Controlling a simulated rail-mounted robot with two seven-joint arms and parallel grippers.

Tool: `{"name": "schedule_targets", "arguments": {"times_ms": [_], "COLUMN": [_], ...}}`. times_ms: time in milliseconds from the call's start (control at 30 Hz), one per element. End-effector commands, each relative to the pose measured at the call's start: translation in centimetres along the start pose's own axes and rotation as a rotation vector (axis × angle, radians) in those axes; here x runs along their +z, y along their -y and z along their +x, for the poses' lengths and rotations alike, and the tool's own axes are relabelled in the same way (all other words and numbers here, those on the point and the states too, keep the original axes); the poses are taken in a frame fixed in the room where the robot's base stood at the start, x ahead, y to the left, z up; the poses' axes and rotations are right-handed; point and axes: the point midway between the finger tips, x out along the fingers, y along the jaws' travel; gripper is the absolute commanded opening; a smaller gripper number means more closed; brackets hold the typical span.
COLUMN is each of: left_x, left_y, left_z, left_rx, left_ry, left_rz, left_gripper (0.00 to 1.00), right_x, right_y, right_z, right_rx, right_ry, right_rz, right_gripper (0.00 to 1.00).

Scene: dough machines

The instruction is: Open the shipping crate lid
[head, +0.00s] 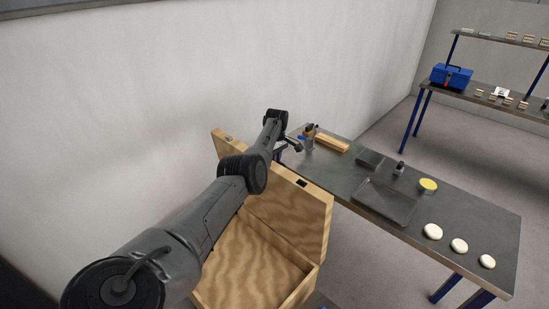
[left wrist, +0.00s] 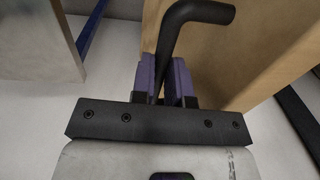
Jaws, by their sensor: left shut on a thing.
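The wooden shipping crate (head: 255,262) is in the lower middle of the head view, its bare inside showing. Its lid (head: 292,208) stands raised at the far side, with a dark fitting (head: 302,183) near its top edge. My left arm crosses in front of the lid and hides part of it. My left gripper (left wrist: 166,82) is shut on a black bent bar (left wrist: 180,22). A tan wooden panel (left wrist: 245,45), seemingly the lid, is close beside it in the left wrist view. My right gripper is not in view.
A grey table (head: 460,215) right of the crate holds a tray (head: 385,203), several white dough rounds (head: 433,231), a yellow-topped item (head: 428,185) and a wooden block (head: 331,143). A shelf with a blue toolbox (head: 451,77) stands at the back right. A wall rises behind the crate.

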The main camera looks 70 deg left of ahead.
Motion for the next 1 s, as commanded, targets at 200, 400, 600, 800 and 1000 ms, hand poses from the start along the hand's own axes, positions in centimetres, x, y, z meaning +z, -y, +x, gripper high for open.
{"name": "schedule_targets", "arguments": {"times_ms": [200, 400, 600, 800, 1000], "left_x": [0.3, 0.1, 0.1, 0.0, 0.0], "left_y": [0.0, 0.0, 0.0, -0.1, -0.1], "left_z": [0.5, 0.2, -0.1, -2.7, -7.0], "left_rx": [-0.007, -0.004, -0.002, 0.001, 0.003], "left_ry": [0.004, 0.002, 0.002, 0.001, 0.003], "left_rz": [0.002, 0.001, 0.000, 0.000, 0.000], "left_gripper": [0.29, 0.40, 0.40, 0.40, 0.40], "right_x": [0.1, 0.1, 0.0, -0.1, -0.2], "right_y": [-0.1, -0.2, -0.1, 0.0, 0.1], "right_z": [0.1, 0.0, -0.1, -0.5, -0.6], "right_rx": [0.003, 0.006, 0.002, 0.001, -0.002], "right_ry": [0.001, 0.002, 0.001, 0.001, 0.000], "right_rz": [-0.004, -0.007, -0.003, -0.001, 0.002], "right_gripper": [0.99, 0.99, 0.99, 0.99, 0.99]}}
